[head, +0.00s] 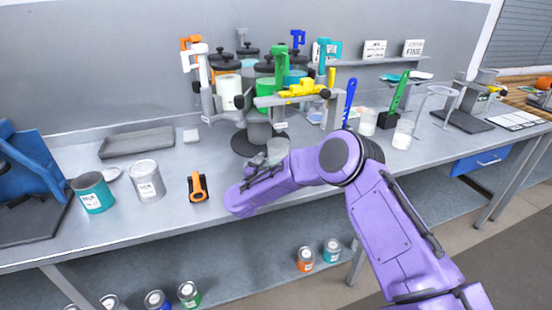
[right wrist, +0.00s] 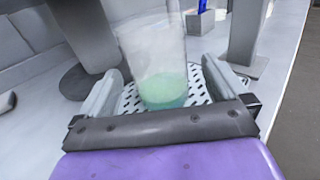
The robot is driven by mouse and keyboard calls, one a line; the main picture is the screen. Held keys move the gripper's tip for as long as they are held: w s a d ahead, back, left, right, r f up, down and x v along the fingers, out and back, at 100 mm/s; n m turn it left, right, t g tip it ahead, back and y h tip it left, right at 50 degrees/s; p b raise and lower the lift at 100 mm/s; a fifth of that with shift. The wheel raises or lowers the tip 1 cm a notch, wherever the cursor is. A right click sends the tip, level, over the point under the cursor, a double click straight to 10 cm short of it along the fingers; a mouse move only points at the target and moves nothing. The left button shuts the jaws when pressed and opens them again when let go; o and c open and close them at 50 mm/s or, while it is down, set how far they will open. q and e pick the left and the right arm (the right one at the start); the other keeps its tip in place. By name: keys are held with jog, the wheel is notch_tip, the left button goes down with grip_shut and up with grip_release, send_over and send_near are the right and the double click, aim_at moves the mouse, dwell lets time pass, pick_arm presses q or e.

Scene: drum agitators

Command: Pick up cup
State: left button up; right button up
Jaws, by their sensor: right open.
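A clear cup (right wrist: 155,60) with green liquid at its bottom stands upright on a perforated drip plate (right wrist: 130,101) in the right wrist view. In the head view the cup (head: 277,147) shows in part behind my right arm, below the dispenser. My right gripper (right wrist: 163,82) is open, with one finger on each side of the cup's lower part. A gap shows on both sides, wider on the right. In the head view my right gripper (head: 272,166) is mostly hidden by its own arm. My left gripper is not in view.
The dispenser with several canisters (head: 227,92) rises right behind the cup. A yellow-topped grey stand (head: 300,96) is close by. An orange tool (head: 198,186), a silver can (head: 146,181) and a teal can (head: 93,193) stand to the left. White cups (head: 402,134) stand to the right.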

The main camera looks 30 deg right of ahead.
jog(key=p+x, duration=0.1)
jog(key=x, duration=0.2)
jog(key=p+x, duration=0.1)
jog(key=x, duration=0.1)
jog(key=shift+w+r+p, duration=0.2)
jog(key=shift+r+p, duration=0.1)
jog(key=shift+p, duration=0.05)
jog(key=shift+w+d+f, duration=0.15)
jog(key=shift+d, duration=0.15)
jog(key=shift+a, duration=0.1)
jog(key=c, duration=1)
